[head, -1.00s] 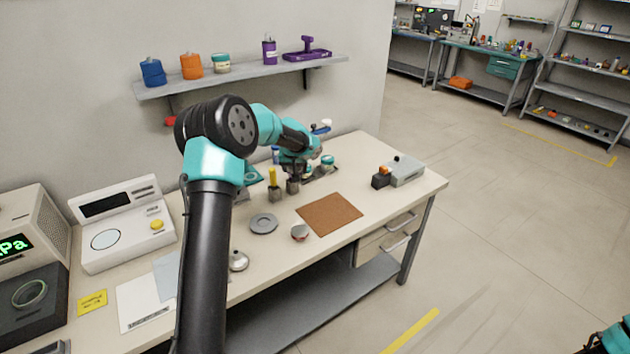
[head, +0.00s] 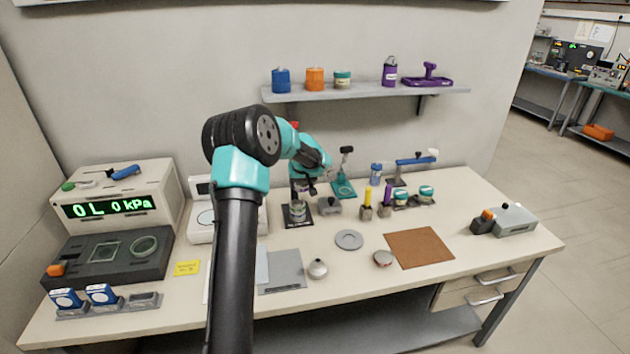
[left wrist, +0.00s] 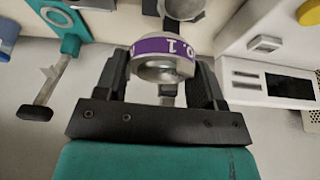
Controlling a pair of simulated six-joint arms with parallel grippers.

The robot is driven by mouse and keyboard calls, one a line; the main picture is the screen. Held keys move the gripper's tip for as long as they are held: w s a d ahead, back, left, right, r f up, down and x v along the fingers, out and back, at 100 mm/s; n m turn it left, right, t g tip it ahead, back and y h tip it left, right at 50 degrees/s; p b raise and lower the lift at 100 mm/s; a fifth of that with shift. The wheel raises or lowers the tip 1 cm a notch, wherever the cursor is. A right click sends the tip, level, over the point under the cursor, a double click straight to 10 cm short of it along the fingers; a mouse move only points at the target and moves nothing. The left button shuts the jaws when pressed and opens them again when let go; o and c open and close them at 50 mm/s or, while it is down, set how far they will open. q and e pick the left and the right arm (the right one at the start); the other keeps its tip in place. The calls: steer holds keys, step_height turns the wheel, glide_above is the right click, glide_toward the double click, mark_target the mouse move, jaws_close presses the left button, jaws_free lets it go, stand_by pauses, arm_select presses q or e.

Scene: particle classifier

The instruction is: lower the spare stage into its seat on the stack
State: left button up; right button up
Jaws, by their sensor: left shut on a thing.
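My left gripper (head: 303,188) is shut on the spare stage, which shows best in the left wrist view as a metal ring with a purple and white label (left wrist: 165,48). The fingers lie on both sides of it, and it appears roughly level. In the head view the gripper is above the stack (head: 298,211), a greyish cylinder on a dark square base. The arm and gripper partly hide the stage there, and I cannot tell whether stage and stack touch. A grey round part (left wrist: 183,8) shows beyond the stage in the left wrist view. My right gripper is not in view.
A grey block (head: 329,207) and a teal stand (head: 343,188) are close to the right of the stack. A white scale (head: 200,225) is to its left. A grey disc (head: 349,240) and a brown mat (head: 420,248) lie further right. A shelf (head: 365,92) hangs above.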

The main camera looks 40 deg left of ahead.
mark_target(297, 203)
arm_select(q)
steer(key=shift+s+a+f, duration=0.1)
steer(key=shift+s+a, duration=0.5)
steer(key=shift+s, duration=0.3)
steer(key=shift+f, duration=0.15)
steer(key=shift+f, duration=2.25)
steer(key=shift+f, duration=0.45)
steer(key=o, duration=1.1)
steer(key=v, duration=1.7)
steer(key=shift+w+d+r, duration=0.1)
steer(key=shift+r, duration=0.15)
